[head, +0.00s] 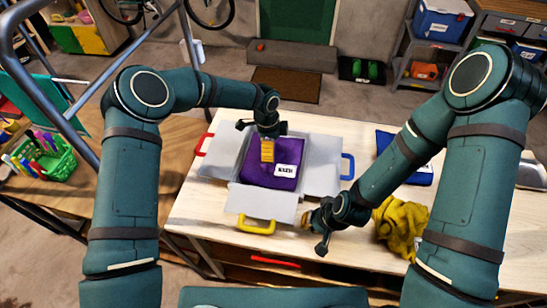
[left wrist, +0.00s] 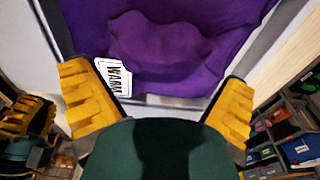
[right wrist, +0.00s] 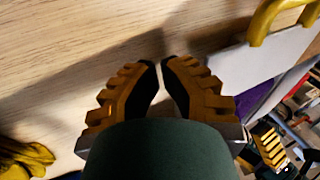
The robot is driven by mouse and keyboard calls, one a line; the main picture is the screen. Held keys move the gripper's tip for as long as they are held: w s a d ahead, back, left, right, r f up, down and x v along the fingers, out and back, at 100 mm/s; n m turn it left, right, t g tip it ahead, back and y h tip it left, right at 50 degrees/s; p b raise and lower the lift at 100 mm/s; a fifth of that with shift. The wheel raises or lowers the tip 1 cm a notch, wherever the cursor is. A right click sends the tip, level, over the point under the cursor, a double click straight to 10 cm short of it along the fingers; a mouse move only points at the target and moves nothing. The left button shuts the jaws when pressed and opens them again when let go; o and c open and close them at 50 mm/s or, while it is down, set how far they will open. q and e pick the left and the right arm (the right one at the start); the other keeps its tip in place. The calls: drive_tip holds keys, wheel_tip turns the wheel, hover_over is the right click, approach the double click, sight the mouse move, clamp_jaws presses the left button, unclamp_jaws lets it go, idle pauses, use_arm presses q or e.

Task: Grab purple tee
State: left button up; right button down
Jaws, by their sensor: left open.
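The purple tee (head: 262,179) lies as a flat bundle on the middle panel of a grey folding board (head: 225,160), with a white label on its right part. It also fills the top of the left wrist view (left wrist: 180,45), with a raised fold in its middle. My left gripper (head: 267,158) points down over the tee's back part, fingers open and wide apart; I cannot tell whether they touch the cloth. My right gripper (head: 306,219) is low by the board's front right corner. Its fingertips (right wrist: 163,70) nearly meet, with nothing visible between them.
The board has red, blue and yellow handles (head: 257,226) on its flaps. A crumpled yellow cloth (head: 402,226) and a blue folded item (head: 405,155) lie on the right of the wooden table (head: 190,213). A green basket (head: 50,160) stands at left.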

use_arm(q)
wheel_tip(320, 180, down, 3)
drive_tip(key=shift+d+f, duration=0.1)
drive_tip(key=shift+d, duration=0.05)
drive_tip(key=c, duration=1.2)
drive_tip(key=shift+w, duration=0.1)
